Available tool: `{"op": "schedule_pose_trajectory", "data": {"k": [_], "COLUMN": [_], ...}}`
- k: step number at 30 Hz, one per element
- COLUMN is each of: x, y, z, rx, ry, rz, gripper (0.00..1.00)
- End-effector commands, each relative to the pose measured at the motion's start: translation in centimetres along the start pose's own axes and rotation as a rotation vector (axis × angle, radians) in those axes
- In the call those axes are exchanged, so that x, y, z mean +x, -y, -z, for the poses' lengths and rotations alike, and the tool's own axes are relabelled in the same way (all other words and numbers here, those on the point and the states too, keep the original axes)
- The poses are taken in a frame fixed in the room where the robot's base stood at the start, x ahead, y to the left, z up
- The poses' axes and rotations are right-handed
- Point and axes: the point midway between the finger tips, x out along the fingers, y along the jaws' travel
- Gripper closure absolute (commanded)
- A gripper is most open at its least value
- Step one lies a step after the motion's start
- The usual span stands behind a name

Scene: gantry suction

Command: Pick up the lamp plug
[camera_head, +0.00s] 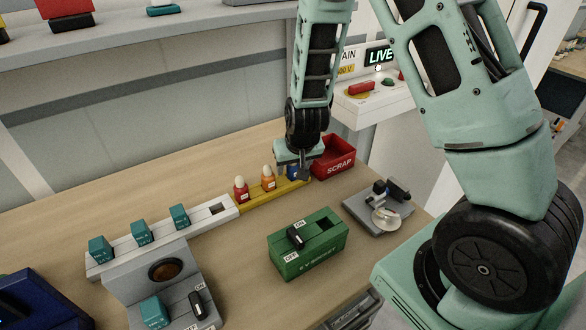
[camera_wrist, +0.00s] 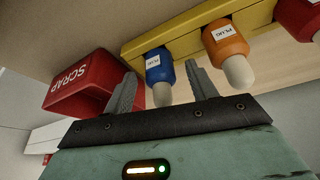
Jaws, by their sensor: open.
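A blue plug (camera_wrist: 158,66) with a white rounded tip stands in the yellow rack (camera_wrist: 178,38); part of it shows in the head view (camera_head: 292,173). An orange plug (camera_wrist: 226,40) and a red plug (camera_wrist: 300,16) of the same shape stand beside it in the rack. The blue and orange labels seem to read "PLUG"; I cannot read which one is for the lamp. My gripper (camera_wrist: 160,72) is open over the blue plug, one finger to each side of it. No clear contact shows. In the head view the gripper (camera_head: 302,170) partly hides the blue plug.
A red SCRAP bin (camera_head: 335,158) stands close beside my gripper. A white rack (camera_head: 160,240) with teal blocks continues left from the yellow one. A green switch box (camera_head: 308,245) and a grey device (camera_head: 380,210) stand nearer. A control panel (camera_head: 375,95) showing LIVE is behind.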

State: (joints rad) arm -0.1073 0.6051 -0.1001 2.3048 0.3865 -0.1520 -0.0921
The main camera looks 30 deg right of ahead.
Motion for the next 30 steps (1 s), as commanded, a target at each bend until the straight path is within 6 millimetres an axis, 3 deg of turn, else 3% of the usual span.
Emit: {"op": "schedule_pose_trajectory", "data": {"k": [3, 11, 16, 17, 26, 30], "x": [0.9, 1.1, 1.1, 1.1, 0.9, -0.4], "y": [0.0, 0.0, 0.0, 0.0, 0.0, 0.1], "z": [0.0, 0.0, 0.0, 0.0, 0.1, 0.8], "rx": [0.001, 0.000, 0.000, 0.000, 0.000, -0.002], "ry": [0.000, -0.001, -0.001, -0.001, -0.002, -0.006], "rz": [0.000, 0.001, 0.001, 0.001, 0.001, 0.002], "gripper": [0.43, 0.43, 0.87, 0.92, 0.92, 0.92]}}
